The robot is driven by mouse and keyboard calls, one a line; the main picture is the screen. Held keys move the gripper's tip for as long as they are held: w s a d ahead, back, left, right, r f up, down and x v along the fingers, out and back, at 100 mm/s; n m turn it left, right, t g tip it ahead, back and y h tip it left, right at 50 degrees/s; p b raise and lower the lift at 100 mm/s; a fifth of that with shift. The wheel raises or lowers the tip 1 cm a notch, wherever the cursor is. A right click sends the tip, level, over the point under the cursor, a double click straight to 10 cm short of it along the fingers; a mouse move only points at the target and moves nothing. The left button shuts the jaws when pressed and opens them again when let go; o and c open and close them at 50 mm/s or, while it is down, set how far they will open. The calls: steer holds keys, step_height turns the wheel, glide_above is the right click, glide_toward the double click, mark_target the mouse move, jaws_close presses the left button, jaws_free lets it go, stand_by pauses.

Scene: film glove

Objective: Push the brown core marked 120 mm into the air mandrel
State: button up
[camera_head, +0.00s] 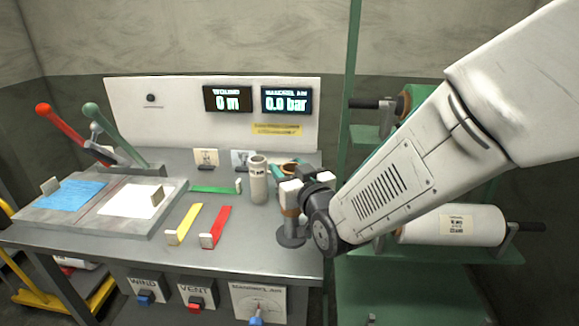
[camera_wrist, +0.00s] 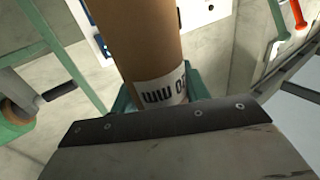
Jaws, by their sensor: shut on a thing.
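The brown core (camera_wrist: 140,40) is a cardboard-coloured tube with a white label (camera_wrist: 160,90). It fills the upper middle of the wrist view. The label shows "mm" and a 0, upside down; the rest of the number is cut off. In the head view my gripper (camera_head: 296,191) is at the right end of the bench, shut on the core, of which a short brown part (camera_head: 291,208) shows below the white jaw. A dark round base (camera_head: 291,237) is under it. I cannot tell which part is the mandrel.
A pale grey tube (camera_head: 258,182) stands just left of my gripper. Yellow (camera_head: 184,224) and red (camera_head: 216,227) strips lie on the bench (camera_head: 120,238). A green rack with a white roll (camera_head: 452,226) stands at right. The display reads 0.0 bar (camera_head: 286,101).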

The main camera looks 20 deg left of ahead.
steer(key=shift+f, duration=0.2)
steer(key=shift+f, duration=0.35)
steer(key=shift+f, duration=1.85)
steer(key=shift+f, duration=0.35)
steer(key=shift+f, duration=0.3)
steer(key=shift+f, duration=0.3)
steer(key=shift+f, duration=0.35)
steer(key=o, duration=1.1)
steer(key=shift+c, duration=0.2)
steer(key=shift+d, duration=0.1)
